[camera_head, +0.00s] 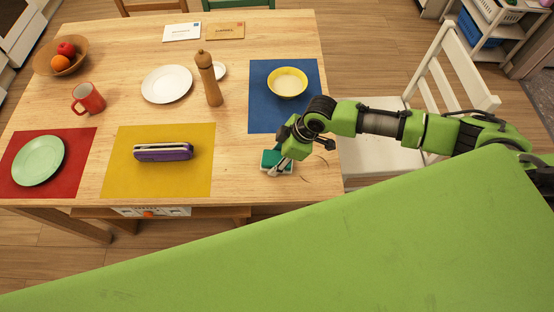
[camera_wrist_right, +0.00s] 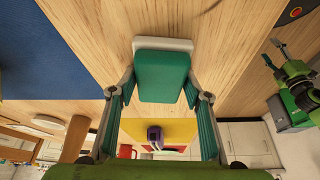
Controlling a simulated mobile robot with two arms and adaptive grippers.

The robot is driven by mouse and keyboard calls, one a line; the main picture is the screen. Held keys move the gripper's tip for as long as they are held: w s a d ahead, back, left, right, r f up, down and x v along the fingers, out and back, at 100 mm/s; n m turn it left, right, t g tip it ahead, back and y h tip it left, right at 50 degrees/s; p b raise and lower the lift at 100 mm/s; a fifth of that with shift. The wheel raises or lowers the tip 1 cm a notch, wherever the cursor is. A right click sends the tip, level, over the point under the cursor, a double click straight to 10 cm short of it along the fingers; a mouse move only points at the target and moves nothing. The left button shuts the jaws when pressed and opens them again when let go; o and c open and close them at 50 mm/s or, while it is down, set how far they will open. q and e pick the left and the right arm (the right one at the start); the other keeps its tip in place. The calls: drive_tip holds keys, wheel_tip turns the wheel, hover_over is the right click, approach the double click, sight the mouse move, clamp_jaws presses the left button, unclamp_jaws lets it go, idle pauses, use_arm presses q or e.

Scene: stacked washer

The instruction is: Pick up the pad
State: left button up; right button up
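The pad is a small teal block with a white layer. It is near the table's front right corner in the head view (camera_head: 276,159) and fills the middle of the right wrist view (camera_wrist_right: 162,75). My right gripper (camera_wrist_right: 161,88) has one finger against each side of the pad, closed around it. In the head view my right gripper (camera_head: 280,168) partly covers the pad. I cannot tell whether the pad touches the table. My left gripper (camera_wrist_right: 274,55) shows small at the right of the right wrist view, its dark fingers spread and empty.
The wooden table (camera_head: 230,150) holds a blue mat (camera_head: 263,118) with a yellow bowl (camera_head: 288,83), a yellow mat (camera_head: 190,184) with a purple case (camera_head: 164,152), and a pepper mill (camera_head: 209,80). A white chair (camera_head: 375,160) stands close to my right arm. Bare wood surrounds the pad.

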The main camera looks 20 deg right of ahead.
sight(273, 159)
drive_tip(key=shift+s+f, duration=0.1)
drive_tip(key=shift+f, duration=0.05)
drive_tip(key=shift+c, duration=0.4)
drive_tip(key=shift+r+b, duration=0.35)
drive_tip(key=shift+r, duration=0.25)
drive_tip(key=r, duration=0.3)
drive_tip(key=shift+s+d+r+b, duration=0.1)
drive_tip(key=shift+s+d+b, duration=0.05)
drive_tip(key=shift+s+b, duration=0.15)
drive_tip(key=s+d+r+b, duration=0.2)
drive_tip(key=s+d+r, duration=0.1)
drive_tip(key=s+r, duration=0.6)
drive_tip(key=s, duration=0.4)
drive_tip(key=shift+o, duration=0.6)
drive_tip(key=shift+w+r, duration=0.1)
drive_tip(key=shift+w, duration=0.05)
